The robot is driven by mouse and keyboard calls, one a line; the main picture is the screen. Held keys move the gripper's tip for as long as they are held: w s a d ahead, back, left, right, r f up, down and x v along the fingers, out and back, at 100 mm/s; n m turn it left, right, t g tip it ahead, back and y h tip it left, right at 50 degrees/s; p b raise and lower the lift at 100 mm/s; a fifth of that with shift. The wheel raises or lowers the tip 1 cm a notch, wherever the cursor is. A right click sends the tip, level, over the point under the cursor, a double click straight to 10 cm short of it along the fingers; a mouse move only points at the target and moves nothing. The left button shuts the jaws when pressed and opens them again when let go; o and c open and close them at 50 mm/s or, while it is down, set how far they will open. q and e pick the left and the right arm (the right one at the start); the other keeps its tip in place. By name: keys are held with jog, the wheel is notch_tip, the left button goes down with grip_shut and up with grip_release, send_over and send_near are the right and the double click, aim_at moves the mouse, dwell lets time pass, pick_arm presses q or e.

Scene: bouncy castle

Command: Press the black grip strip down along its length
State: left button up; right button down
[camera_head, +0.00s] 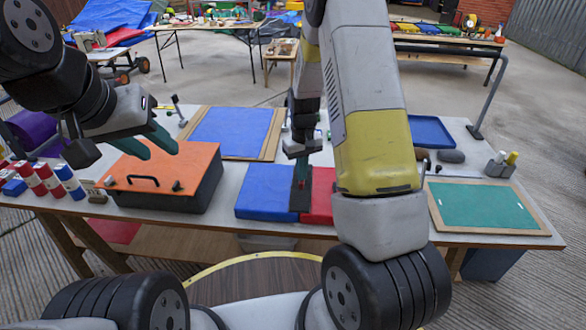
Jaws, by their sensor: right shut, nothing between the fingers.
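A blue pad (264,192) and a red pad (319,197) lie side by side at the table's front edge. A narrow dark strip (300,203) shows along the seam between them, mostly hidden by my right gripper. My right gripper (301,182) is shut and points down over this strip. I cannot tell whether its fingertips touch it. My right forearm covers part of the red pad. My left gripper (158,151) is open and empty, with its teal fingers apart above the orange-lidded case.
The orange-lidded dark case (190,160) with a black handle stands left of the pads. Red, white and blue rolls (50,178) stand at the far left. A wood-framed blue panel (235,130) lies behind. A green panel (480,207) and blue tray (432,131) are at right.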

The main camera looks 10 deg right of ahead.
jog(key=shift+r, duration=3.05)
